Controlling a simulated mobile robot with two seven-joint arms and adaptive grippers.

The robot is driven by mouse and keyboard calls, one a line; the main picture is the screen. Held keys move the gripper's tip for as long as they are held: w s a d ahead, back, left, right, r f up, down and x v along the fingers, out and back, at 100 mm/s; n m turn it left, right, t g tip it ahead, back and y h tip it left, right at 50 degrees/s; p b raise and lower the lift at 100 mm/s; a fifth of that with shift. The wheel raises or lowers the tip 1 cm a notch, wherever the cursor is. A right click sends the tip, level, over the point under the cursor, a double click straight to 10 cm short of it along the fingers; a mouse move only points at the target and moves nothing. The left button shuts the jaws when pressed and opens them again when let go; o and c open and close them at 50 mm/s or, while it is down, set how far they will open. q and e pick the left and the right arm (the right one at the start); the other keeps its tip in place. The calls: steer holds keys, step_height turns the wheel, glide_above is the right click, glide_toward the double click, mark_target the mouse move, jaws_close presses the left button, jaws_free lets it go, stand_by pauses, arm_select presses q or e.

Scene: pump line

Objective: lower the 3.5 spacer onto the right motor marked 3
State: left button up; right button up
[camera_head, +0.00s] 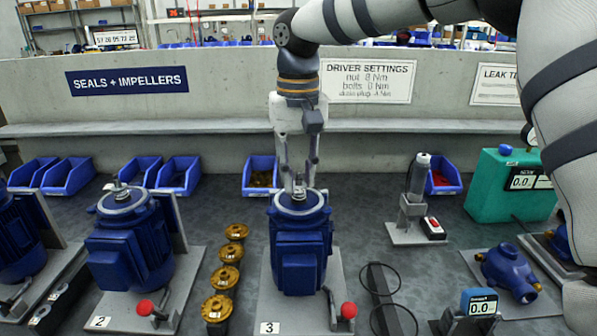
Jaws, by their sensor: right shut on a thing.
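The blue motor marked 3 (300,250) stands upright on a light base plate with the number 3 on its front corner. Its grey round top faces up. My right gripper (299,186) points straight down, directly over the middle of this top. It is shut on the 3.5 spacer, which is too small and too hidden between the fingertips to make out. I cannot tell whether the spacer touches the motor's shaft. My left gripper is not in view.
The motor marked 2 (130,245) stands to the left. Several brass impellers (229,278) lie in a row between the motors. A red-knobbed lever (348,311) is at motor 3's front right. A grey post tool (414,195) stands right. Blue bins (260,177) line the back.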

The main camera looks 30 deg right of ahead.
steer(key=shift+f, duration=0.1)
steer(key=o, duration=2)
step_height(320, 180, up, 4)
steer(key=shift+r+p, duration=0.2)
steer(key=shift+p, duration=0.15)
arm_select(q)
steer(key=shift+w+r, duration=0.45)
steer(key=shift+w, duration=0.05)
arm_select(e)
step_height(320, 180, up, 5)
steer(key=shift+f, duration=0.2)
